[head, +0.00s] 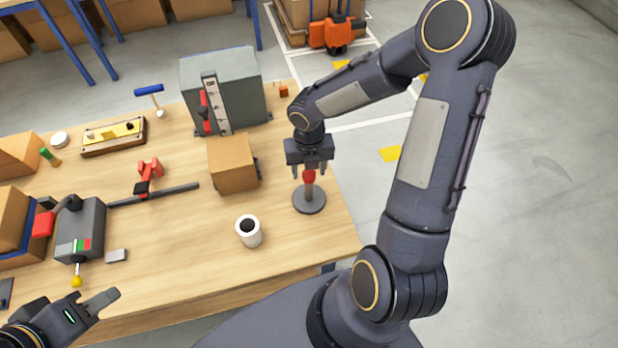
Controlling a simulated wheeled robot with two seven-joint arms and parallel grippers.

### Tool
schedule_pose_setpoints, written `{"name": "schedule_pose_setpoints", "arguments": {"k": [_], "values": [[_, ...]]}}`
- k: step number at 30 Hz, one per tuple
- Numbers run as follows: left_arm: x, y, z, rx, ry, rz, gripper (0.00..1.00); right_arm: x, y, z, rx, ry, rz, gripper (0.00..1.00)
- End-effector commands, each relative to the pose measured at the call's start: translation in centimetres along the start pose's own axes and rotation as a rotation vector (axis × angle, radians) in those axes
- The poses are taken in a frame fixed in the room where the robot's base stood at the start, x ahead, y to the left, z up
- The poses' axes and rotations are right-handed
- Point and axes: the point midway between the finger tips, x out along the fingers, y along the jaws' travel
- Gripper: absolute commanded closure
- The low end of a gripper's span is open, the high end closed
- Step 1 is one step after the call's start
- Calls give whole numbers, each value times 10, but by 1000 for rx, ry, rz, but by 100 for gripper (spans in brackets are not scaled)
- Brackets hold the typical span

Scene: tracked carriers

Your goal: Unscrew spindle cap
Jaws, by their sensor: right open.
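A spindle stands upright on a round grey base (310,204) near the right edge of the wooden table. A red cap (309,176) sits at its top. My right gripper (309,171) points down over it, open, with one finger to each side of the cap. I see a gap on both sides, so the fingers do not appear to touch the cap. My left gripper (102,300) is low at the left, over the table's front edge, away from the spindle. Its fingers overlap, so I cannot tell its opening.
A white cup (248,232) and a cardboard box (233,163) stand left of the spindle. A grey cabinet (245,85) stands behind. A grey box with a yellow-knobbed lever (76,281) is near my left gripper. The table (180,270) is clear around the cup.

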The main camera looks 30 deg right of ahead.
Motion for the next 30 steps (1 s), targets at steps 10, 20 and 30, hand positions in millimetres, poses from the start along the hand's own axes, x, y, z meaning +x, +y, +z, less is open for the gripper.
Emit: {"name": "schedule_pose_setpoints", "arguments": {"k": [10,20,30], "values": [[18,-8,9,0,0,0,64,4,0,1,426,-4,0,47],[33,-15,17,0,0,0,64,1,0,0,926,-1,0,47],[55,-25,28,0,0,0,64,3,1,0,1444,-2,3,47]]}}
